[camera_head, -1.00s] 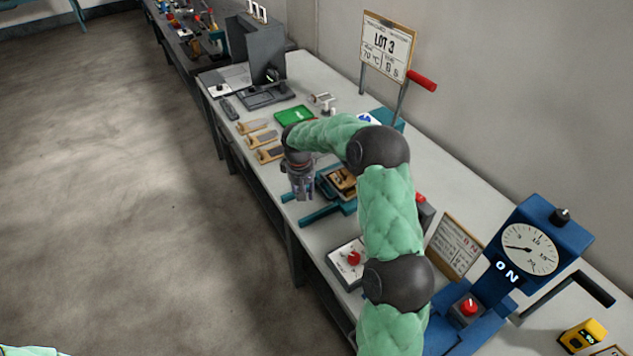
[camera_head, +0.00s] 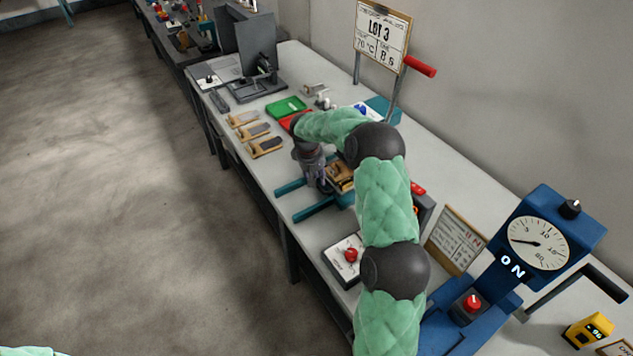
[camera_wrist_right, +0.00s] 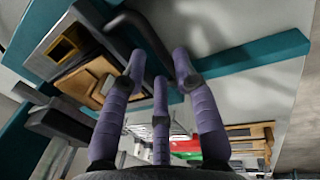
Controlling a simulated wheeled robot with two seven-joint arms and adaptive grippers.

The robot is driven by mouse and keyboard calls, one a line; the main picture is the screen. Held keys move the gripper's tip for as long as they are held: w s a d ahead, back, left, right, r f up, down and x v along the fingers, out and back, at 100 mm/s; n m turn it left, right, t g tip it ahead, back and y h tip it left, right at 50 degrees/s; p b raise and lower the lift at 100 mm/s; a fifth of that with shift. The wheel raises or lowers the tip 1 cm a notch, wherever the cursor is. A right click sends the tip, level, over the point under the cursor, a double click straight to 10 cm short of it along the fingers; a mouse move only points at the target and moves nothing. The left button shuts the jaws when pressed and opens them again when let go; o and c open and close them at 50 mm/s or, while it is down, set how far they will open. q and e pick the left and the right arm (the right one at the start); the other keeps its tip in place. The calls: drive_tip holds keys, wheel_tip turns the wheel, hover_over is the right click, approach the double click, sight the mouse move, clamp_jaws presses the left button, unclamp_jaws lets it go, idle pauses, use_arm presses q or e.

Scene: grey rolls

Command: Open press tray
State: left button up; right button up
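The press tray (camera_head: 341,178), with a brown and gold piece in it, sits between teal rails (camera_head: 318,208) on the bench, partly hidden by my right arm. My right gripper (camera_head: 320,184) is low at the tray's left, front end. In the right wrist view, the tray with its brown piece (camera_wrist_right: 85,75) is at upper left. A dark curved handle (camera_wrist_right: 148,35) reaches down between the spread purple fingers of the right gripper (camera_wrist_right: 160,68). The fingers look open around the handle; contact is unclear. My left gripper is out of view.
A control box with a red knob (camera_head: 351,255) is near the bench's front edge. The blue gauge press (camera_head: 538,235) is at right. Wooden-handled tools (camera_head: 254,131) and a green tray (camera_head: 286,107) lie farther back. The LOT 3 sign (camera_head: 382,35) stands behind.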

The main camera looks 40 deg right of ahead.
drive_tip(key=shift+d+f, duration=0.1)
drive_tip(key=shift+f, duration=0.45)
clamp_jaws()
drive_tip(key=w+a, duration=0.1)
drive_tip(key=a, duration=1.5)
drive_tip(key=shift+w+a+p, duration=0.2)
drive_tip(key=shift+w+p, duration=0.1)
drive_tip(key=shift+w, duration=0.1)
unclamp_jaws()
